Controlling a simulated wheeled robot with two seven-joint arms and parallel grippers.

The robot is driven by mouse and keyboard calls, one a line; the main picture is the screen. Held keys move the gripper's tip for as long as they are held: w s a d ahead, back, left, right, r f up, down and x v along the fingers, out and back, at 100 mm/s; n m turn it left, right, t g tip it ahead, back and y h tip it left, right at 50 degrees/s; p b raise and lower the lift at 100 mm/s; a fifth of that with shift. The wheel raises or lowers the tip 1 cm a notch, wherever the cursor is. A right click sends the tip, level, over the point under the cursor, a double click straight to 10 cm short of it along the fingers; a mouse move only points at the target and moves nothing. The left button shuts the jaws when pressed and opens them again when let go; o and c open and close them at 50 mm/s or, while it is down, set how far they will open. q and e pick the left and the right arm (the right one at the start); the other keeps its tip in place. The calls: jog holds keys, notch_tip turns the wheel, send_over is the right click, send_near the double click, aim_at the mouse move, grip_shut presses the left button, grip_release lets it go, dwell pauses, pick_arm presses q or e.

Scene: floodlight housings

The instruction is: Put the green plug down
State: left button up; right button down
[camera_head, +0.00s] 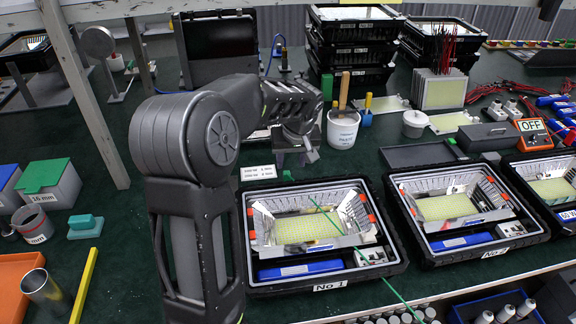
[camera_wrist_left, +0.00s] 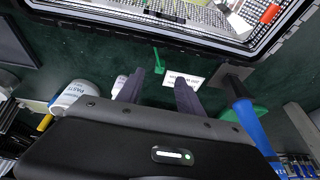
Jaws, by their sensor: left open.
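My left gripper (camera_head: 290,162) reaches down behind the nearest floodlight housing (camera_head: 385,262). In the left wrist view its two dark fingers (camera_wrist_left: 160,77) are apart, with nothing held between them. A small green piece (camera_wrist_left: 158,63), which looks like the green plug, is on the dark green bench just beyond the fingertips, in line with the gap. In the head view it shows as a small green piece (camera_head: 287,175) beside a white label (camera_head: 258,172). I cannot tell whether a finger touches it. My right gripper is in neither view.
A thin green strand (camera_head: 385,278) crosses the No 1 housing. A second housing (camera_head: 520,238) stands to its right. A white paste bucket (camera_head: 342,130) with tools stands near the gripper. A blue bar (camera_wrist_left: 245,120) shows right of the fingers in the wrist view.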

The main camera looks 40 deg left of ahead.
aim_at(287, 173)
pick_arm(q)
jog(key=shift+w+a+f, duration=0.15)
jog(key=shift+a+f, duration=0.05)
jog(key=shift+a, duration=0.2)
jog(key=shift+w+a+f, duration=0.15)
jog(key=shift+a, duration=0.2)
jog(key=shift+x, duration=1.3)
jog(key=x, duration=0.5)
jog(key=shift+w+f+p, duration=0.1)
jog(key=shift+p, duration=0.3)
jog(key=shift+c, duration=0.3)
